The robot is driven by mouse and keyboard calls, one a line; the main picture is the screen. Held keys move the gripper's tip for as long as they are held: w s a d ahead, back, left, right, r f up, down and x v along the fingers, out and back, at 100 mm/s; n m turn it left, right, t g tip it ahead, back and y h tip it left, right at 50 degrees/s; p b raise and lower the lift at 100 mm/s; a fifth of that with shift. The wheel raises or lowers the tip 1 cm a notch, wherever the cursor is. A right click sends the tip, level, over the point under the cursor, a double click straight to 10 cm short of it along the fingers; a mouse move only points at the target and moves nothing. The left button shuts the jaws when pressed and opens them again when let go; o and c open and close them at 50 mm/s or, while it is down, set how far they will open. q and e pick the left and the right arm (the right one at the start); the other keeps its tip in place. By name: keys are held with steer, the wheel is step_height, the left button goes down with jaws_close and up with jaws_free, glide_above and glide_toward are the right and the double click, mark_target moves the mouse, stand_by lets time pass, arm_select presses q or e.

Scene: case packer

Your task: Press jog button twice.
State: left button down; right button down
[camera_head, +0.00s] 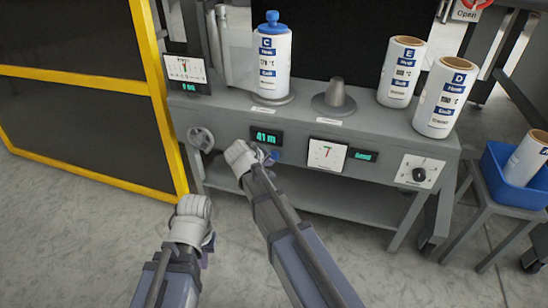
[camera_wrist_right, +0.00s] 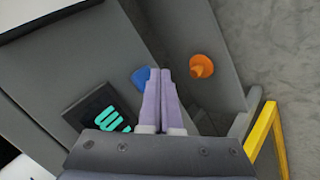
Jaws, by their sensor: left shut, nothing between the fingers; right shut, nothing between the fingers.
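A blue button (camera_wrist_right: 140,77) sits on the grey machine front below a dark display (camera_wrist_right: 105,113); part of the button also shows in the head view (camera_head: 274,156). No label marks it as the jog button. In the head view the display (camera_head: 266,137) reads 41 m in green. My right gripper (camera_wrist_right: 160,72) is shut and empty. In the right wrist view its fingertips appear just beside the blue button; I cannot tell whether they touch it. My left gripper (camera_head: 194,215) is shut and empty, lower left, apart from the machine.
An orange knob (camera_wrist_right: 201,66) lies beyond the right fingertips. The front also has a handwheel (camera_head: 201,139), a gauge (camera_head: 327,154) and a rotary dial (camera_head: 418,173). A yellow frame (camera_head: 158,95) stands left.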

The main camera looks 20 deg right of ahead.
steer(key=shift+w+d, duration=0.1)
steer(key=shift+w, duration=0.05)
stand_by(0.5)
steer(key=shift+w+d, duration=0.15)
steer(key=shift+w, duration=0.05)
steer(key=shift+w+d, duration=0.25)
steer(key=shift+w, duration=0.15)
stand_by(0.8)
stand_by(0.4)
steer(key=shift+s+a, duration=0.5)
steer(key=shift+s, duration=0.25)
steer(key=s+a, duration=0.2)
steer(key=s, duration=0.2)
steer(key=shift+s+a, duration=0.1)
steer(key=shift+a, duration=0.3)
stand_by(0.5)
